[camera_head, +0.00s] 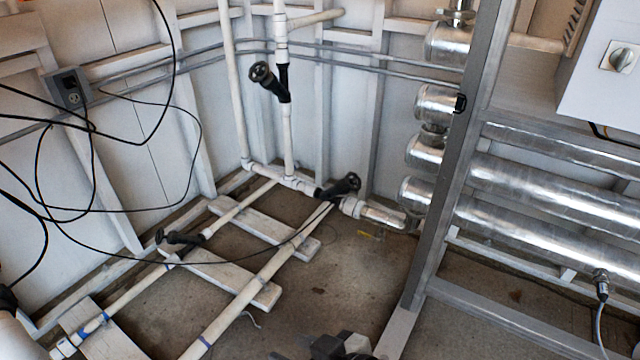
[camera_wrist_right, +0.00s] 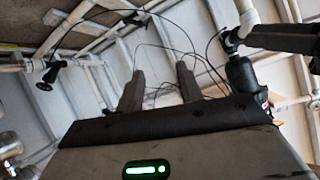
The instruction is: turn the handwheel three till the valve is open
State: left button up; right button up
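Three black handwheel valves sit on the white pipes; I cannot tell which is handwheel three. The upper handwheel (camera_head: 262,73) is on the upright pipe. The middle handwheel (camera_head: 347,184) is low, by the pipe junction. The lower-left handwheel (camera_head: 165,237) is on a pipe near the floor. One black handwheel also shows in the right wrist view (camera_wrist_right: 45,80). My right gripper (camera_head: 340,345) is at the bottom edge of the head view, well short of the valves. In the wrist view its two fingers (camera_wrist_right: 158,88) are apart with nothing between them.
A steel frame (camera_head: 450,180) with shiny reactor tubes (camera_head: 540,190) stands at the right, below a grey cabinet (camera_head: 605,75). Black cables (camera_head: 130,95) hang at the left, near a wall socket box (camera_head: 70,88). White boards (camera_head: 235,275) lie under the floor pipes.

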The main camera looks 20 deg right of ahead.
aim_at(349, 182)
jog(key=u, duration=0.45)
jog(key=i, duration=0.8)
jog(key=z, duration=3.1)
jog(key=i, duration=0.5)
jog(key=u, duration=0.15)
